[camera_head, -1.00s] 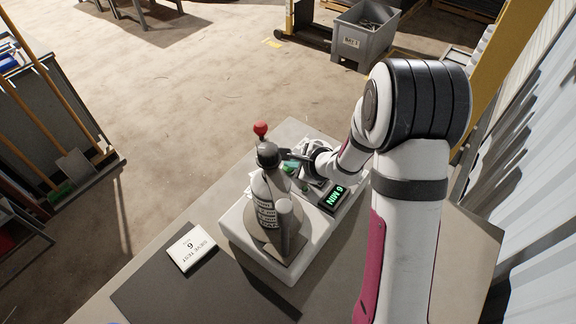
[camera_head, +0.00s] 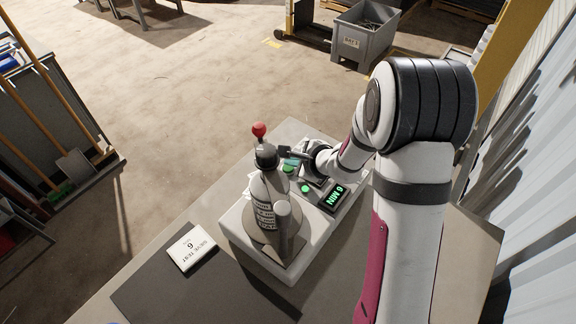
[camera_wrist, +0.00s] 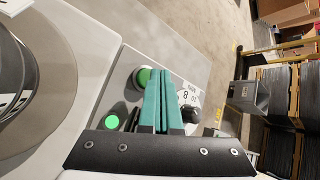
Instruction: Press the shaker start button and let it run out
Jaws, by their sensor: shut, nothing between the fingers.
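A bright green lamp (camera_wrist: 112,122) is nearby and also shows in the head view (camera_head: 305,188). My gripper (camera_wrist: 161,78) is shut and empty, its green fingers together just right of the button and partly overlapping it in view. I cannot tell whether they touch it.
A white card marked SIEVE TEST 6 (camera_head: 192,247) lies on the table left of the shaker. A red knob (camera_head: 259,130) rises behind the bottle-shaped stack. A grey bin (camera_head: 362,40) stands on the floor beyond. The table's front left is clear.

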